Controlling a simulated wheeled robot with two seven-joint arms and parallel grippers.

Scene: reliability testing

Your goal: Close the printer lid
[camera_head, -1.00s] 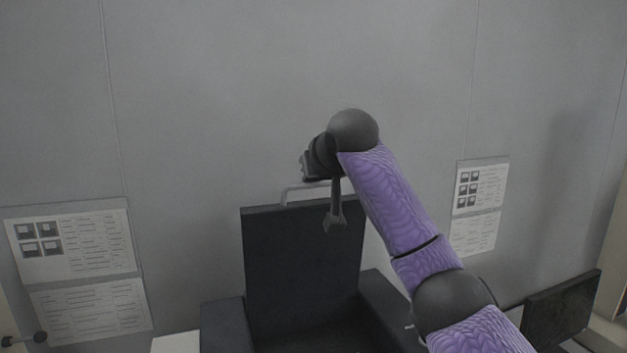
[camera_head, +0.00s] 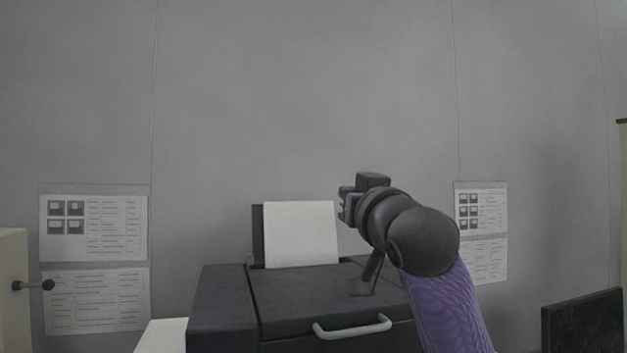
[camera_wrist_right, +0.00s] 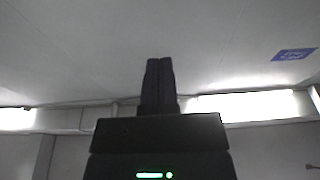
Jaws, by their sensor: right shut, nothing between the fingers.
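The black printer (camera_head: 222,308) stands at the lower middle of the head view. Its dark lid (camera_head: 290,290) lies flat on top, with a light grey handle (camera_head: 352,328) along its front edge. My right gripper (camera_head: 347,204) is above the right part of the lid, right of the white paper (camera_head: 300,235) standing at the printer's rear. A dark forked part beneath the wrist overlaps the lid; I cannot tell whether it touches. In the wrist view, the right gripper (camera_wrist_right: 159,85) has its dark fingers together and empty. My left gripper is out of view.
Posters (camera_head: 95,228) hang on the grey wall behind, left and right. A dark panel (camera_head: 583,322) stands at the lower right. A beige cabinet (camera_head: 12,260) with a dark knob is at the left edge. The air above the printer's left side is clear.

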